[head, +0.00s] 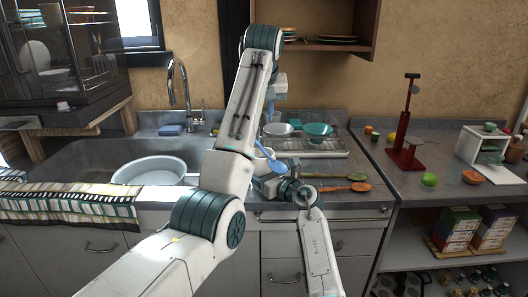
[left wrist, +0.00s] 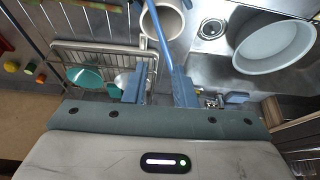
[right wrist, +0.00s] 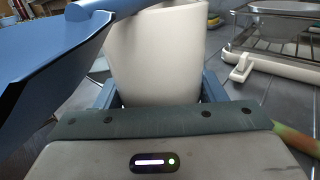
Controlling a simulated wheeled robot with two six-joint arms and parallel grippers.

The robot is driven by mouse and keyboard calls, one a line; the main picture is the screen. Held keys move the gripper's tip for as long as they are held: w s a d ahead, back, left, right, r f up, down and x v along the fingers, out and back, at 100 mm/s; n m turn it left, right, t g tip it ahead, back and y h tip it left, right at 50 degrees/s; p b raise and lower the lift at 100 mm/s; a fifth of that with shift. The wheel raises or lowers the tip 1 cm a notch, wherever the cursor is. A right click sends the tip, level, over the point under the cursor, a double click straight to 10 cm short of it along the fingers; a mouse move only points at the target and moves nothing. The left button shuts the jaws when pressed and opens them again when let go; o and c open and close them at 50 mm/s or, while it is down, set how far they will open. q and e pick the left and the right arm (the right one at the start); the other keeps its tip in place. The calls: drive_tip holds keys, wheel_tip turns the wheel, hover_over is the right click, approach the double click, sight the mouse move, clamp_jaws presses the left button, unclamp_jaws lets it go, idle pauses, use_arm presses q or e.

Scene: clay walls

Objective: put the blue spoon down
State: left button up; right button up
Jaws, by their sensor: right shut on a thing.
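The blue spoon (head: 266,153) slants beside my left forearm in the head view, above my right gripper (head: 268,184). In the left wrist view its handle (left wrist: 160,35) runs from the right-hand finger of my left gripper (left wrist: 157,90) past a cream cup (left wrist: 148,24). That gripper's fingers stand apart; whether the handle touches one is unclear. The spoon is a large blue shape (right wrist: 50,75) at left in the right wrist view, in front of the cup's rim. My right gripper is shut on the cup (right wrist: 155,55), its fingers on either side.
A wire dish rack (head: 315,150) with a white bowl (head: 277,130) and a teal bowl (head: 318,130) stands behind. A white basin (head: 150,172) sits at the sink. Green (head: 330,175) and orange (head: 361,187) spoons lie on the counter right of my grippers.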

use_arm(q)
drive_tip(key=n, duration=0.4)
hover_over(262, 147)
drive_tip(key=s, duration=0.2)
wheel_tip(262, 147, down, 6)
drive_tip(key=shift+s+x, duration=0.15)
drive_tip(key=shift+x, duration=1.15)
drive_tip(key=shift+s+x, duration=0.15)
drive_tip(key=shift+x, duration=1.2)
drive_tip(key=shift+f, duration=0.15)
clamp_jaws()
